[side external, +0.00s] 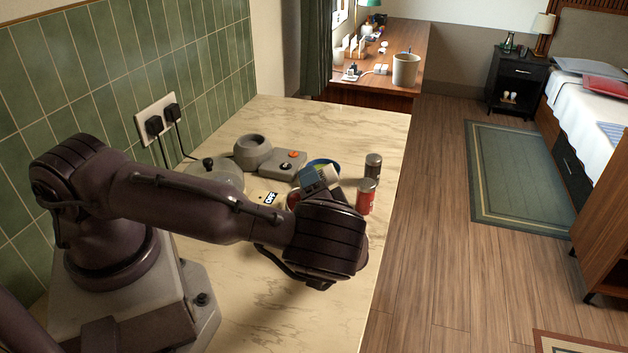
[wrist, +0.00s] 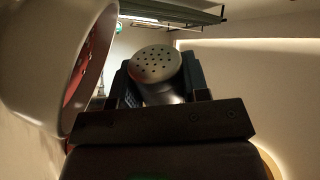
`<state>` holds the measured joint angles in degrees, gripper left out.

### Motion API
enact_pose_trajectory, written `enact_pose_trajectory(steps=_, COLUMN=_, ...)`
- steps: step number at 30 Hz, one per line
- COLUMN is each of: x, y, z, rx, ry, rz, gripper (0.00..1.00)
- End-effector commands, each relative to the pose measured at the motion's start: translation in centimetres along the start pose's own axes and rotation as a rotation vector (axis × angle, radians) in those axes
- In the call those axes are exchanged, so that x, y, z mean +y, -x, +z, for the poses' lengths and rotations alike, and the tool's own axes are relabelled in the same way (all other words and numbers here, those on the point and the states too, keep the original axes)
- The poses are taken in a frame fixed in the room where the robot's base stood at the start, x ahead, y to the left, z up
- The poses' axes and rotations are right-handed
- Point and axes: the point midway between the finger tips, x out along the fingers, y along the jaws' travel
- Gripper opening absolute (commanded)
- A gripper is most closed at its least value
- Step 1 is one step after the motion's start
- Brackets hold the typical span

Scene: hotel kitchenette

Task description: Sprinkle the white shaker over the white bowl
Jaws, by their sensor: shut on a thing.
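My gripper (side external: 318,181) is shut on the white shaker, low over the counter. In the wrist view the shaker's pale perforated cap (wrist: 156,64) shows between the fingers (wrist: 158,84); its holes face the camera, and most of its body is hidden. A pale part of the shaker (side external: 332,177) shows beside the fingers in the side view. The white bowl (wrist: 40,60), with red inside, fills the left of the wrist view, close beside the shaker. In the side view my wrist mostly hides the bowl. I see no grains falling.
A red can (side external: 366,198) and a dark, silver-topped shaker (side external: 373,168) stand right of my gripper near the counter edge. A blue-rimmed bowl (side external: 322,162) is just behind. A grey appliance (side external: 283,163) and a lidded pan (side external: 216,176) stand left. The front counter (side external: 270,320) is clear.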

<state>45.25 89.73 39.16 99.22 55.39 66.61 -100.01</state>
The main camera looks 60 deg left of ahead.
Motion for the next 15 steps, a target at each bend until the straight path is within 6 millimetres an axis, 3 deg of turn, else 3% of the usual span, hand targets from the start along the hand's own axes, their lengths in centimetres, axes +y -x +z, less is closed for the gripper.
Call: enact_pose_trajectory(steps=15, x=-0.7, y=-0.2, z=-0.3, rx=0.001, ry=-0.004, rz=-0.001, gripper=0.17)
